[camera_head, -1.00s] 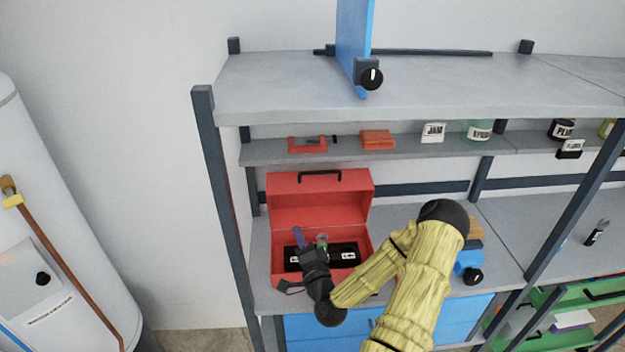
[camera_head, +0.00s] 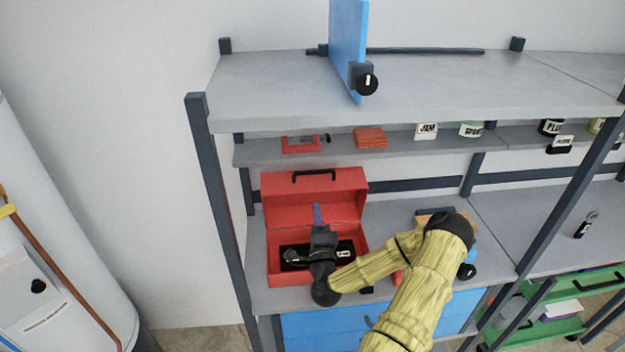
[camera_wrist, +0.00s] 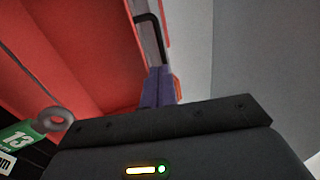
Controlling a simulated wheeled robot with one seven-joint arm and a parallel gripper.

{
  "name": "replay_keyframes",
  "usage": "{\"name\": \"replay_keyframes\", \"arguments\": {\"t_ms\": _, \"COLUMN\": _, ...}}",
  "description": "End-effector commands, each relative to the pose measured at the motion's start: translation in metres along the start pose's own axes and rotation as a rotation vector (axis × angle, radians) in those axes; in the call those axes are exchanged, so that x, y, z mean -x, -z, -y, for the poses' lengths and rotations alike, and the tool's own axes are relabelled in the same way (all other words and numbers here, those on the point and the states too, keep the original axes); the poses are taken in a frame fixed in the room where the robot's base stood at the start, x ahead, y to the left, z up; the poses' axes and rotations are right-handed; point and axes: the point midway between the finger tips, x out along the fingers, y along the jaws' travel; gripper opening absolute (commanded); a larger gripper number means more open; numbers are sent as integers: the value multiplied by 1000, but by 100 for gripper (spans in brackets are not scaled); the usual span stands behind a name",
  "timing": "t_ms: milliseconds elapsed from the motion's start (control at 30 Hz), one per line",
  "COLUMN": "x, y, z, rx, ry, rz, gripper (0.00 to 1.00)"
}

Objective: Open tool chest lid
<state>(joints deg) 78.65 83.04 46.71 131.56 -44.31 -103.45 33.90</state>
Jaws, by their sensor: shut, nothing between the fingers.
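The red tool chest (camera_head: 286,262) stands on the workbench shelf, and its lid (camera_head: 314,198) is raised upright at the back, with a black handle on top. The lid's red inner side (camera_wrist: 75,50) and the black handle (camera_wrist: 150,28) also show in the wrist view. My gripper (camera_head: 318,212) is over the chest's open front, its purple fingers pointing toward the lid. In the wrist view the purple fingers (camera_wrist: 158,88) are together with nothing between them. The black tray (camera_head: 343,255) inside the chest is partly hidden by my wrist.
An upper shelf (camera_head: 420,85) overhangs the back, with a blue panel (camera_head: 347,45) on it. A lower ledge holds a red clamp-like tool (camera_head: 303,145), orange blocks (camera_head: 370,138) and labelled jars. Blue drawers (camera_head: 325,325) lie below. A dark post (camera_head: 215,190) stands left of the chest.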

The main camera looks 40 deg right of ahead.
Motion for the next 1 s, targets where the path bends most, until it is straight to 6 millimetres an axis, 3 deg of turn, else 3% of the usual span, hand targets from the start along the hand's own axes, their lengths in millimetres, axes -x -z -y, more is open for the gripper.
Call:
{"name": "replay_keyframes", "arguments": {"t_ms": 300, "x": -59, "y": -5, "z": 5, "rx": -2, "ry": 1, "rz": 7, "gripper": 0}}
{"name": "replay_keyframes", "arguments": {"t_ms": 500, "x": -86, "y": -5, "z": 4, "rx": -3, "ry": 0, "rz": 6, "gripper": 0}}
{"name": "replay_keyframes", "arguments": {"t_ms": 1000, "x": -94, "y": -2, "z": 0, "rx": -2, "ry": -1, "rz": 3, "gripper": 0}}
